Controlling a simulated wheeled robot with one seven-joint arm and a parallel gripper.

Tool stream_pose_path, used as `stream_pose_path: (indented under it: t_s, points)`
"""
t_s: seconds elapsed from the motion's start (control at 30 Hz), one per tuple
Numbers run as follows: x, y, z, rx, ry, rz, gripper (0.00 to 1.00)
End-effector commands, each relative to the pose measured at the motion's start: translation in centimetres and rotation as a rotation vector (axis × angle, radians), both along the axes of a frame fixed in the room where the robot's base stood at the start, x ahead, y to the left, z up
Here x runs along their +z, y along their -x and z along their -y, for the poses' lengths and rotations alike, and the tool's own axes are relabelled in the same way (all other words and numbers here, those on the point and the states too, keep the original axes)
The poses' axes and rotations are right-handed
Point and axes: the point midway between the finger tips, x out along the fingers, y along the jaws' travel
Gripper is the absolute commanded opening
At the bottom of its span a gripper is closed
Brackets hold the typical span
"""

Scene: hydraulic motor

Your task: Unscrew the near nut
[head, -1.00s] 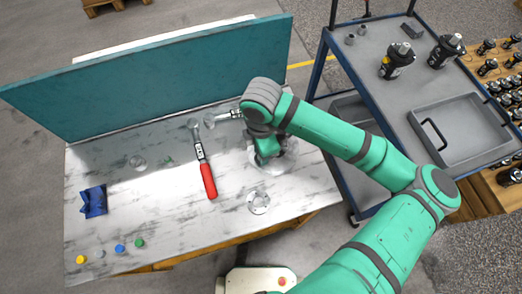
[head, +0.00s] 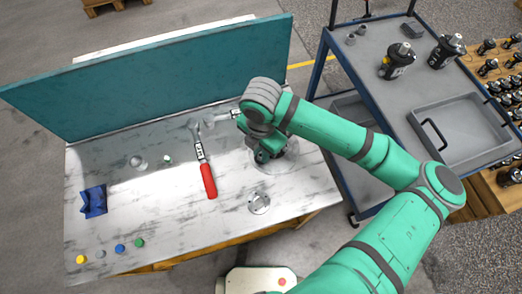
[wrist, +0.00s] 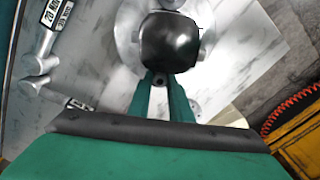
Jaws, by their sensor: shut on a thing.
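A black, domed motor body (wrist: 170,42) stands on a round metal plate (wrist: 126,32) in the wrist view. My gripper (wrist: 160,82) reaches to its near side, its two green fingers close together around a small dark, round part at the motor's foot. That part seems to be the near nut, mostly hidden by the fingertips. In the head view my gripper (head: 264,155) is over the round plate at the table's right, and my wrist covers most of the motor.
A round metal fitting (head: 259,203) sits near the front edge. A teal panel (head: 150,75) backs the table. A blue-framed cart (head: 440,85) stands right.

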Motion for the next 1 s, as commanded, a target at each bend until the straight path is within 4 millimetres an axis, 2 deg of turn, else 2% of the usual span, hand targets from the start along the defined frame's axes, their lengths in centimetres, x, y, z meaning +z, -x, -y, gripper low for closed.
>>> stream_pose_path:
  t_s: [0.1,0.47,0.8,1.0]
  points:
    - [0.0,-0.01,-0.01,0.055,0.0,0.0,0.0]
    - [0.0,0.01,-0.01,0.086,0.0,0.0,0.0]
    - [0.05,0.04,-0.02,0.417,0.0,-0.002,0.0]
    - [0.05,0.05,-0.03,0.465,-0.001,-0.002,0.0]
